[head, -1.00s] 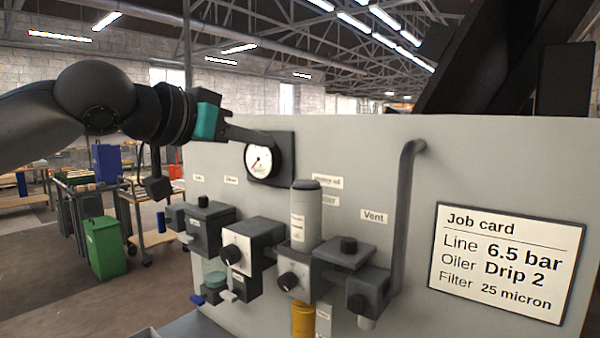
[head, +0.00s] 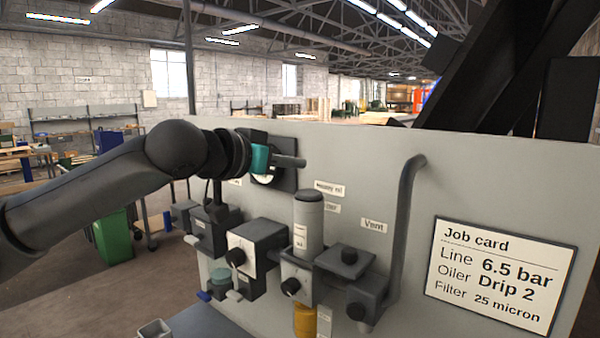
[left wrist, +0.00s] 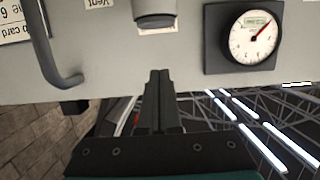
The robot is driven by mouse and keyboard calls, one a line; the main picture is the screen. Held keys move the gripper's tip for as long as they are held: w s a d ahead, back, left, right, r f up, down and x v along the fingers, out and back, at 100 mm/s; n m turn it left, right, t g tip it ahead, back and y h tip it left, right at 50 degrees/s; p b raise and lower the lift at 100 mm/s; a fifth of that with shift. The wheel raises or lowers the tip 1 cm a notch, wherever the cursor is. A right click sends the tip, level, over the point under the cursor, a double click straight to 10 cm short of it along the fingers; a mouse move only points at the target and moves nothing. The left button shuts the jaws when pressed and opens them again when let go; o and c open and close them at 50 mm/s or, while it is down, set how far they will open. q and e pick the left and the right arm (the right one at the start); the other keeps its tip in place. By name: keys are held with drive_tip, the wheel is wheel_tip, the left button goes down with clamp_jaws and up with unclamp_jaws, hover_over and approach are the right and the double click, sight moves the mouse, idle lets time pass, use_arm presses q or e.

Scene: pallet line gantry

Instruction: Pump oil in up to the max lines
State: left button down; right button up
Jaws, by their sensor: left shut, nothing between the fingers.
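My left gripper (head: 301,161) is shut and empty in the head view, in front of the grey panel and partly over the gauge. Its shut fingers also show in the left wrist view (left wrist: 160,76). A pale cylinder with a dark cap (head: 308,222) stands upright on the unit row, below and apart from the fingertips; its capped end shows in the left wrist view (left wrist: 153,14). An amber bowl (head: 304,320) hangs beneath it, cut off by the frame. A label reading "Heavy oil" (head: 329,189) is behind it. I see no max lines clearly. My right gripper is out of view.
The pressure gauge (left wrist: 252,36) is on the panel. Knobbed blocks (head: 256,245) and a bent vent pipe (head: 405,220) stick out from it. A job card (head: 500,274) reads Line 6.5 bar, Oiler Drip 2, Filter 25 micron. Space above the panel is open.

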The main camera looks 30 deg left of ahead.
sight(300, 203)
use_arm(q)
drive_tip(key=p+x, duration=0.1)
drive_tip(key=x, duration=0.1)
drive_tip(key=shift+w+d, duration=0.15)
drive_tip(key=shift+w, duration=0.25)
wheel_tip(300, 203, down, 3)
drive_tip(key=shift+s+r+b, duration=0.1)
drive_tip(key=shift+b, duration=0.4)
drive_tip(key=shift+f, duration=0.7)
